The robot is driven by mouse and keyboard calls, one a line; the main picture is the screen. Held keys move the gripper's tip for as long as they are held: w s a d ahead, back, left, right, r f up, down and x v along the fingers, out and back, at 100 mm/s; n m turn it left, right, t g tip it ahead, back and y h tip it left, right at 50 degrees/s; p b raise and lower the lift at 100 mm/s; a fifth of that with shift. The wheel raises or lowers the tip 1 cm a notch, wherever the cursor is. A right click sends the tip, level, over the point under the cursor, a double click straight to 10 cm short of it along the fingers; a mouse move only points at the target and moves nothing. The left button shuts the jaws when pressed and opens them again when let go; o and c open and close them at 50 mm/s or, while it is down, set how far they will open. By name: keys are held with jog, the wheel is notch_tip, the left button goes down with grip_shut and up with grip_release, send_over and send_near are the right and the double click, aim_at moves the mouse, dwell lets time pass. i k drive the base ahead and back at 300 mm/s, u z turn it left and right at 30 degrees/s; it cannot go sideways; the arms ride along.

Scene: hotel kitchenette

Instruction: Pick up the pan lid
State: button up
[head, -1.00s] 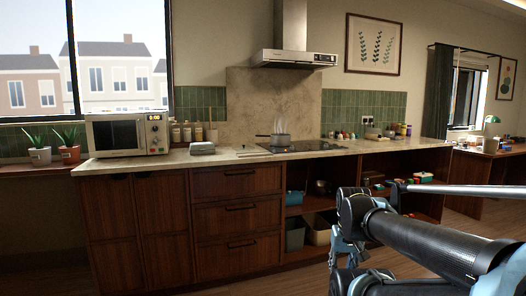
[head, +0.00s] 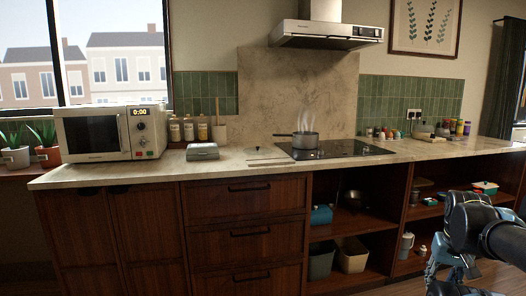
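A steaming dark pan (head: 305,140) with a handle pointing left sits on the black hob (head: 345,149). I cannot make out whether a lid lies on it. A thin, flat thing (head: 268,161) lies on the counter just left of the hob; it is too small to tell what it is. No pan lid can be told for sure. My gripper (head: 455,282) is at the lower right, low in front of the shelves and well away from the pan. Its fingertips are not clear, so its opening cannot be told.
The counter (head: 235,163) holds a microwave (head: 110,133), a grey box-like appliance (head: 202,151), bottles and a utensil pot (head: 218,133). Jars (head: 460,128) stand at the right. Open shelves below hold a dark pot (head: 354,199) and bins (head: 351,254). The range hood (head: 325,35) hangs above.

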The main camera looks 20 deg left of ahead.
aim_at(258, 150)
jog(key=u, duration=0.35)
jog(key=i, duration=0.9)
jog(key=u, duration=0.45)
